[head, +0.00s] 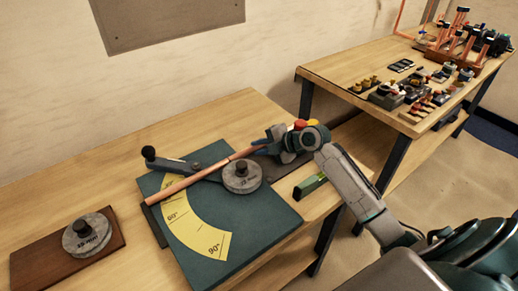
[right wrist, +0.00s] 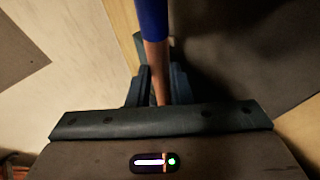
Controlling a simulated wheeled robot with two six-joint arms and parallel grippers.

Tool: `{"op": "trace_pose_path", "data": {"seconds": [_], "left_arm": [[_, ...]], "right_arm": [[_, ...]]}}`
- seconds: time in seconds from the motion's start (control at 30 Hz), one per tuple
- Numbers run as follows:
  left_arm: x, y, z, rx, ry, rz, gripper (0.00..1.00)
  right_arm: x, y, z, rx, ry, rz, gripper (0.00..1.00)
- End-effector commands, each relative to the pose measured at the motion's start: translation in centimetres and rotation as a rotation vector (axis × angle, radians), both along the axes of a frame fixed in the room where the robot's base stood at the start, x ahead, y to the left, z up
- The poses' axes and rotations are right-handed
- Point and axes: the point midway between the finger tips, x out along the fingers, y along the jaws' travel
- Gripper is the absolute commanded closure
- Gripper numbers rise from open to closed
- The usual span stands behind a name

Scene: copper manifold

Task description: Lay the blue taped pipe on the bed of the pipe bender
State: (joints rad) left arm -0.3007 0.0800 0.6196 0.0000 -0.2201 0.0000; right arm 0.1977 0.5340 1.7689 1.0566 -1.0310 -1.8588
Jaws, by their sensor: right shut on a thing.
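The copper pipe (head: 200,177) with blue tape (head: 261,147) near its right end stretches diagonally over the pipe bender. The bender has a teal bed (head: 260,226), a yellow angle scale (head: 195,229), a round grey former (head: 242,176) and a lever with a black knob (head: 148,153). My right gripper (head: 274,145) is shut on the pipe at its right end, beside the tape. In the right wrist view the copper end (right wrist: 157,75) sits between the fingers, with blue tape (right wrist: 152,18) beyond. I cannot tell whether the pipe touches the bed. My left gripper is out of view.
A second round former (head: 87,236) rests on a brown board (head: 62,262) at the left. A green object (head: 310,185) lies near the bench's right edge. A second table (head: 340,75) at the back right holds fittings and a copper manifold (head: 455,40). The bench behind the bender is clear.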

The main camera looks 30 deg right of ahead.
Motion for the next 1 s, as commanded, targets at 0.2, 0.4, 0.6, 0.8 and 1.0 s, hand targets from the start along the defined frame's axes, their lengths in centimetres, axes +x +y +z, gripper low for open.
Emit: {"op": "trace_pose_path", "data": {"seconds": [0.2, 0.4, 0.6, 0.8, 1.0], "left_arm": [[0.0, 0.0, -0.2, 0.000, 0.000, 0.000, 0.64], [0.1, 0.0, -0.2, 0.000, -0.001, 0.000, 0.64], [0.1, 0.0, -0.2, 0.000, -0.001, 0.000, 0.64], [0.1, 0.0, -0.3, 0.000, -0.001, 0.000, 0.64], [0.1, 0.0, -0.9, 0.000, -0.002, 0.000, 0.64]], "right_arm": [[0.1, -0.2, 0.1, 0.001, -0.002, 0.000, 1.00], [0.1, -0.2, 0.1, 0.001, -0.002, 0.000, 0.71], [0.0, -0.2, 0.1, 0.000, -0.001, 0.000, 0.56], [-0.1, -0.3, 0.0, 0.000, 0.001, 0.000, 0.56], [-1.2, -1.2, 0.6, -0.005, -0.001, 0.000, 0.56]]}}
